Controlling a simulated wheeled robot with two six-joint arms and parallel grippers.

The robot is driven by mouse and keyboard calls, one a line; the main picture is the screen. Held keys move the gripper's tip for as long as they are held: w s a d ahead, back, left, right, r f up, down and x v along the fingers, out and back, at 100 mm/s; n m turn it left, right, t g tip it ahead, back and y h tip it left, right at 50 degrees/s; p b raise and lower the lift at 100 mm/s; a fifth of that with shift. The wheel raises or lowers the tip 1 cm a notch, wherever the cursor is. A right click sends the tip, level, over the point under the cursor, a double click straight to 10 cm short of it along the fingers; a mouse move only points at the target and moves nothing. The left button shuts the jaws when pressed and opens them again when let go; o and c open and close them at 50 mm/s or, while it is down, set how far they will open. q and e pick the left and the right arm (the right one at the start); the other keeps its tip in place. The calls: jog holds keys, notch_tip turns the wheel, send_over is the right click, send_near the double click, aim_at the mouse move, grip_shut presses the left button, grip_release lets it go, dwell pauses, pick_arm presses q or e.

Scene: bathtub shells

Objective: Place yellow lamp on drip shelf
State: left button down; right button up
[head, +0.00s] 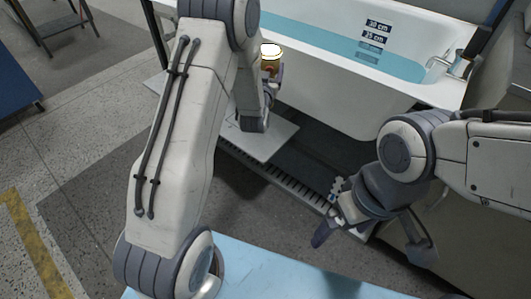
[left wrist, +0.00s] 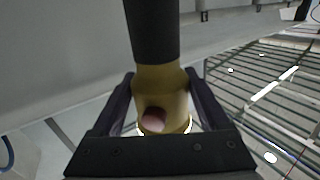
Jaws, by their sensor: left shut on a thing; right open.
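The yellow lamp (head: 270,66) has a bright white end facing up in the head view. My left gripper (head: 271,84) is shut on it, beside the bathtub's near wall. In the left wrist view the lamp's yellow body (left wrist: 160,90) sits between the two fingers, with a black section beyond it. A pale flat shelf (head: 270,143), which looks like the drip shelf, lies low beside the tub, below the left gripper; my left arm covers part of it. My right gripper (head: 328,216) is open and empty, above the floor grating's right end.
The white bathtub (head: 340,95) holds blue water and has depth labels (head: 375,38) and a tap (head: 450,65). A slotted grating (head: 285,185) runs along the floor. A light blue surface (head: 260,275) lies at the front. Slatted bars (left wrist: 270,90) show in the left wrist view.

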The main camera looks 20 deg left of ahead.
pick_arm(q)
jog(key=w+a+f+b, duration=0.1)
jog(key=w+f+b, duration=0.1)
jog(key=f+b, duration=0.6)
jog(key=w+a+f+n+y+b, duration=0.1)
jog(key=f+b, duration=0.8)
jog(key=f, duration=0.3)
jog(key=shift+w, duration=0.4)
jog(key=shift+f, duration=0.15)
jog(key=shift+f+b, duration=0.2)
jog(key=shift+b, duration=0.15)
grip_release()
jog(key=shift+r, duration=0.15)
jog(key=p+v, duration=0.3)
jog(key=v, duration=0.9)
jog(key=shift+r, duration=0.2)
